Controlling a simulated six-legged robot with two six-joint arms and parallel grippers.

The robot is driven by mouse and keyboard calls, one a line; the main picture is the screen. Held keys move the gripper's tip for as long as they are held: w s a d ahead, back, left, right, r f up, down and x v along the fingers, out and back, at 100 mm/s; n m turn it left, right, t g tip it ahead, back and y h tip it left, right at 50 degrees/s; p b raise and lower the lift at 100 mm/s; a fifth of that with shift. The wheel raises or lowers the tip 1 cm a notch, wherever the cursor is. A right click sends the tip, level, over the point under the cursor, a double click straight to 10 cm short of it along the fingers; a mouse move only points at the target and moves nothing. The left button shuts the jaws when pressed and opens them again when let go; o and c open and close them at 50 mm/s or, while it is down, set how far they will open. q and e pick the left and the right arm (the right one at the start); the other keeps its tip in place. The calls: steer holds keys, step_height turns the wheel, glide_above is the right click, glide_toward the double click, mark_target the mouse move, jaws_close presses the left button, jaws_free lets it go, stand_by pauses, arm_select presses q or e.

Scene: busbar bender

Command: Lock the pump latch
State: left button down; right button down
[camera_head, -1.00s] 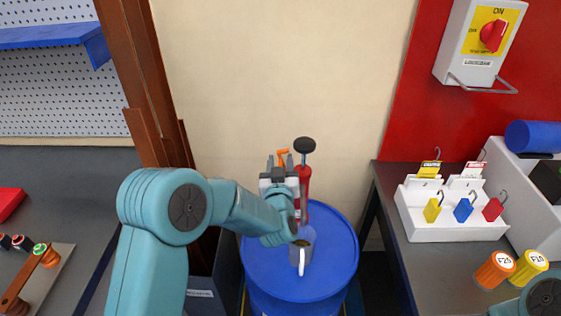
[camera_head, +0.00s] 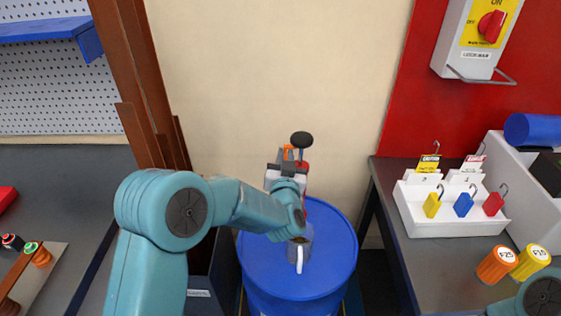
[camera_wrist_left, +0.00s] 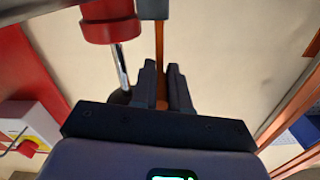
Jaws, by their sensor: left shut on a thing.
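The hand pump stands on the blue drum (camera_head: 265,265). It has a red body (camera_head: 308,185), which shows large in the left wrist view (camera_wrist_left: 110,22), and a black knob (camera_head: 301,139) on a metal rod. An orange latch lever (camera_wrist_left: 159,45) runs between the fingers of my left gripper (camera_wrist_left: 162,66), beside the pump rod. In the head view the lever's orange top (camera_head: 288,150) shows just left of the knob. My left gripper (camera_head: 286,163) is shut on the lever. Its wrist hides the lower latch. My right gripper is not in view.
A grey cup-like part with a white handle (camera_head: 299,260) is on the drum below my wrist. Brown beams (camera_head: 140,80) stand behind my left arm.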

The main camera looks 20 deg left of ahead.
arm_select(q)
steer(key=c, duration=1.1)
jaws_free()
steer(key=b+v, duration=0.2)
steer(key=v, duration=1.4)
steer(key=shift+s+d, duration=0.1)
steer(key=shift+s, duration=0.05)
steer(key=shift+s, duration=0.1)
